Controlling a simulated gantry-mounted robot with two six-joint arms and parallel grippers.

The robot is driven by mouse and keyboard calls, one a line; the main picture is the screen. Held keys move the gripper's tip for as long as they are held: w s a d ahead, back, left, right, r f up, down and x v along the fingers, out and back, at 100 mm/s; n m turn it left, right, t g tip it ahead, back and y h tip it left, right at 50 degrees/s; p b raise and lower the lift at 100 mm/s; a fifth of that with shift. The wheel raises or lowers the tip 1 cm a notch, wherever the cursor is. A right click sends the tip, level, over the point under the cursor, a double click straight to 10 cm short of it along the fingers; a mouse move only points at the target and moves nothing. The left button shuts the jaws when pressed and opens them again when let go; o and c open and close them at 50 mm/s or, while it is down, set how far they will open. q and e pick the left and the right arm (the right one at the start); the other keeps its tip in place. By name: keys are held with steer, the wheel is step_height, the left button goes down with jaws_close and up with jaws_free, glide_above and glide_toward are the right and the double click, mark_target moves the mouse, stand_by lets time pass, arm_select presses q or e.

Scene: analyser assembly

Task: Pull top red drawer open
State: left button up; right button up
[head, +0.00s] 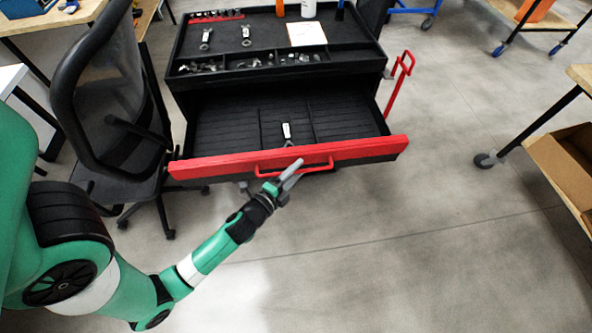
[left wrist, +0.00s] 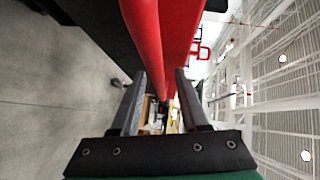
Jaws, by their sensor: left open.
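The top red drawer (head: 225,125) of the black tool cart is pulled out, and its dark inside with dividers shows in the head view. Its red front (head: 370,149) carries a red bar handle (head: 320,168). I cannot tell whether the fingers touch the handle. My right gripper is in neither view.
A small tool (head: 286,131) lies in the drawer. The cart top (head: 265,35) holds tools and a paper (head: 307,34). A black office chair (head: 110,110) stands close left of the cart. A cardboard box (head: 565,165) is at the right. The floor (head: 420,250) in front is clear.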

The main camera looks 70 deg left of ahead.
arm_select(q)
steer(key=b+v, duration=0.4)
steer(key=v, duration=0.7)
steer(key=shift+s, duration=0.3)
steer(key=shift+d+r, duration=0.1)
steer(key=shift+r, duration=0.05)
